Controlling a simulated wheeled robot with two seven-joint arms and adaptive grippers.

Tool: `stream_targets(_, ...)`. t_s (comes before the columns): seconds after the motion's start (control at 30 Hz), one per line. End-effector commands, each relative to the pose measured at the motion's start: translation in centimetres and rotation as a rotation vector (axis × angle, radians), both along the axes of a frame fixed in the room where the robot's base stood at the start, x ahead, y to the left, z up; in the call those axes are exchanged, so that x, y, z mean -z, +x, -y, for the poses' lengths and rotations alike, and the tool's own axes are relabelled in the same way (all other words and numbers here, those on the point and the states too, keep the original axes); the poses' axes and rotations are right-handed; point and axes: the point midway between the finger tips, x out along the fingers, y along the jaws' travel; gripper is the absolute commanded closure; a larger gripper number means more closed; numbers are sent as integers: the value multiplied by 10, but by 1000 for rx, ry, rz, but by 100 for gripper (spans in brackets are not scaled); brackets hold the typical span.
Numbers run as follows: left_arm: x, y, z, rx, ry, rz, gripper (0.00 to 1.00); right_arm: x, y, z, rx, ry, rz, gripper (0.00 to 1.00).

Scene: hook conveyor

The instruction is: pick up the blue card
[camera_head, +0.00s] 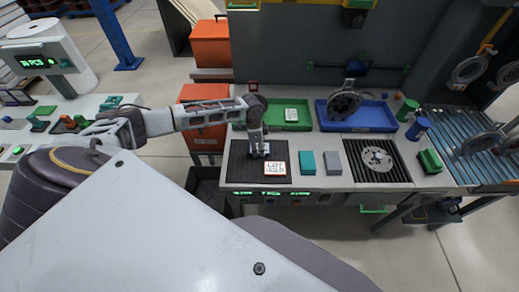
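A teal card (306,162) and a grey-blue card (333,162) lie side by side on the light worktop. I cannot tell for sure which of them is the blue card. A white card with an orange border and lettering (275,168) lies on a dark ribbed mat (241,169) to their left. My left gripper (260,153) points down over this mat, just behind the lettered card and left of the teal card. Its fingers are too small to tell whether they are open. My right gripper is not in view.
Behind the cards are a green tray (270,126) and a blue tray (372,127). A dark ring-shaped part (344,102) is at the blue tray. A black grate (398,174) with a pale disc lies right of the cards. Green and blue cylinders (417,129) stand farther right.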

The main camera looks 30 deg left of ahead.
Motion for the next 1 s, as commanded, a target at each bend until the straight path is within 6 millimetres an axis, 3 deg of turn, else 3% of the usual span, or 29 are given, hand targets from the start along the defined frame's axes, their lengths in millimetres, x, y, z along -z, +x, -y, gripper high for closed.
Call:
stream_targets(0.27, -2, 0, 0, 0, 0, 0, 59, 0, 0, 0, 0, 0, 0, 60)
stream_targets(0.47, -15, 0, 0, 0, -2, 1, 59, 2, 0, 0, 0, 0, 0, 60)
stream_targets(1.0, -88, 1, 0, 0, 0, 1, 59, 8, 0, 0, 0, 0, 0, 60)
